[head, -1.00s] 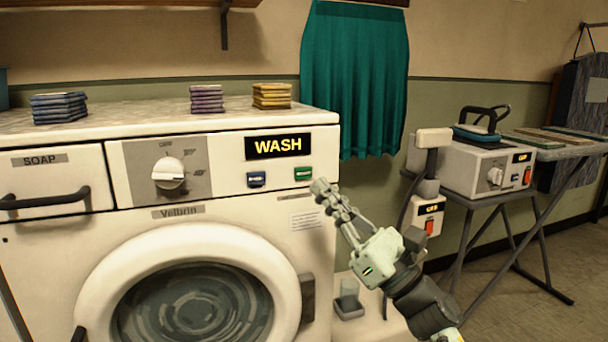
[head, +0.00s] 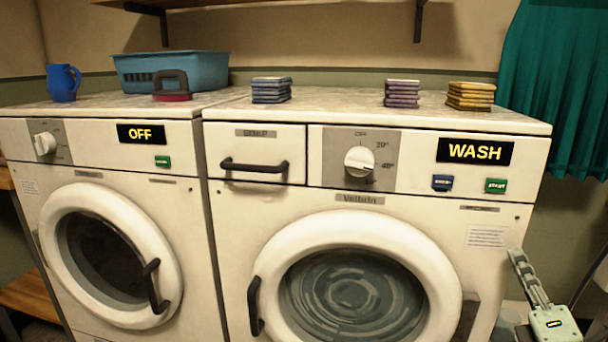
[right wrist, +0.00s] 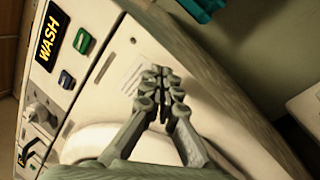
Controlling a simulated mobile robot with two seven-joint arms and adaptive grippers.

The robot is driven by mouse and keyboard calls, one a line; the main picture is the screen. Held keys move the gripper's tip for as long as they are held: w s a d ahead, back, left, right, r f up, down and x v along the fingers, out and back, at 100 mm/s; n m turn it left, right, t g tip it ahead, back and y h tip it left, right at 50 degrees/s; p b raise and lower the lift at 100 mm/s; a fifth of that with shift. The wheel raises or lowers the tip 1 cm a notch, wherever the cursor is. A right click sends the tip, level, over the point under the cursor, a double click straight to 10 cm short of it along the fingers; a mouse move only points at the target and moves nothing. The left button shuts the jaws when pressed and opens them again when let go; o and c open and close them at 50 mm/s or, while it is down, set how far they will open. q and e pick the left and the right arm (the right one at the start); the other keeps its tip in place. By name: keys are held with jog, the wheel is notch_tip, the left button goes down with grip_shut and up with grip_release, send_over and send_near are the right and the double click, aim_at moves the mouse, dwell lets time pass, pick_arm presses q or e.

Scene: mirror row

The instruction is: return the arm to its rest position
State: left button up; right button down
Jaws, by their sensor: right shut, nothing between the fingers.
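My right gripper (head: 525,270) is at the lower right of the head view, in front of the right edge of the washing machine (head: 230,260) whose display (head: 475,150) reads WASH. In the right wrist view its fingers (right wrist: 166,88) are together with nothing between them. The machine's white front and its label lie beyond the fingertips; I cannot tell the exact gap. The blue button (head: 443,183) and green button (head: 495,186) sit up and left of the gripper. My left gripper is not in view.
A second machine (head: 190,150) on the left has a display reading OFF. On the tops stand a blue jug (head: 62,82), a blue basket (head: 172,72), an iron-like red-based object (head: 172,86) and several folded cloth stacks (head: 271,90). A teal curtain (head: 560,80) hangs at right.

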jog(key=f+m+g, duration=0.1)
jog(key=f+m, duration=0.1)
jog(key=f, duration=0.2)
jog(key=f+m+g+h, duration=0.1)
jog(key=f+m+g, duration=0.1)
jog(key=f, duration=0.3)
jog(key=s+f+m+g, duration=0.1)
jog(key=f+m+g, duration=0.1)
jog(key=f+m, duration=0.2)
jog(key=shift+d+f+p, duration=0.2)
jog(key=shift+f+p, duration=0.05)
jog(key=shift+p, duration=0.1)
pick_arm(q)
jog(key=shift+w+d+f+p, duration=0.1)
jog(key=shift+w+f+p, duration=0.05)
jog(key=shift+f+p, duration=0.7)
pick_arm(e)
jog(key=s+a+f+m+g+y, duration=0.1)
jog(key=s+a+f+m+g, duration=0.2)
jog(key=s+f, duration=0.3)
jog(key=s+a+f+m+g+y, duration=0.1)
jog(key=s+a+f+m+g, duration=0.3)
jog(key=s+f, duration=0.3)
jog(key=s+a+f+m+g+y, duration=0.1)
jog(key=s+a+f+m+g, duration=0.3)
jog(key=s+f, duration=0.3)
notch_tip(320, 180, down, 5)
jog(key=shift+a+m+g, duration=0.25)
jog(key=shift+m+g, duration=0.35)
jog(key=shift+g, duration=0.3)
